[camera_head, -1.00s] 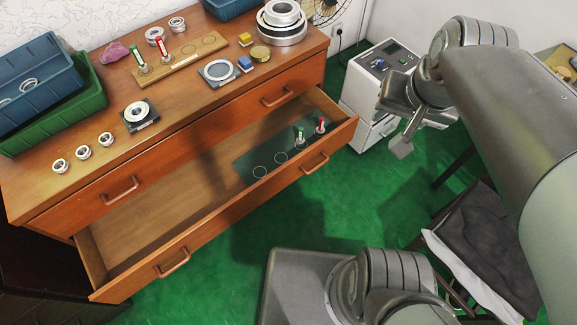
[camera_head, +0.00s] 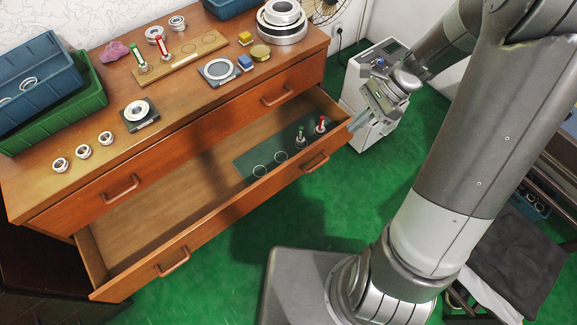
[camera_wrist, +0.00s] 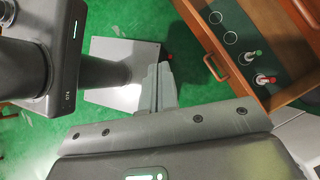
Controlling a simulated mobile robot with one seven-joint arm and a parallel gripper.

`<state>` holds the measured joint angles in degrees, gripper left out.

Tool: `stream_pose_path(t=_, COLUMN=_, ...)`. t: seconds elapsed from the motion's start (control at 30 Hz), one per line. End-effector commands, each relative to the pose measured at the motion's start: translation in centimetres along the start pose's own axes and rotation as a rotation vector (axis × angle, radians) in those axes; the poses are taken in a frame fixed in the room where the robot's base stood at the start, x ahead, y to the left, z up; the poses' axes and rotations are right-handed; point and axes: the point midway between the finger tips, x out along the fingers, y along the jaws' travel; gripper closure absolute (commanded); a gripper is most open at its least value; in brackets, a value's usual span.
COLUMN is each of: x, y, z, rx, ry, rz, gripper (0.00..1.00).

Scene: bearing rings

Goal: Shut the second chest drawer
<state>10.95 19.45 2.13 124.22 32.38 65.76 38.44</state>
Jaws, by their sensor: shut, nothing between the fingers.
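The second chest drawer (camera_head: 150,218) is pulled well out below the closed top drawer (camera_head: 190,135) of the wooden chest. Its front has two handles, one at the left (camera_head: 173,263) and one at the right (camera_head: 316,162). Inside, toward the right, is a dark green mat (camera_head: 247,168) with ring outlines and two small upright pegs, one green and one red. My gripper (camera_head: 358,122) is shut and empty, close to the drawer's right front corner; contact cannot be told. In the wrist view my gripper (camera_wrist: 160,78) shows left of the drawer's front and a handle (camera_wrist: 215,67).
Rings, a peg board (camera_head: 180,60), bins (camera_head: 60,118) and small blocks stand on the chest top. A white cabinet (camera_head: 375,95) stands right of the chest, behind my gripper. A black-seated chair (camera_head: 515,250) is at the right. Green floor in front of the drawer is clear.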

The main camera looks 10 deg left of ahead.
Motion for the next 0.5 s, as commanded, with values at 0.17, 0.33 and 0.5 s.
stream_pose_path(t=0.17, x=3.4, y=-1.6, z=-2.9, rx=0.216, ry=-0.149, rz=0.031, gripper=1.0)
stream_pose_path(t=0.33, x=6.8, y=-2.9, z=-5.5, rx=0.417, ry=-0.284, rz=0.065, gripper=1.0)
stream_pose_path(t=0.5, x=10.5, y=-3.8, z=-8.0, rx=0.621, ry=-0.419, rz=0.106, gripper=1.0)
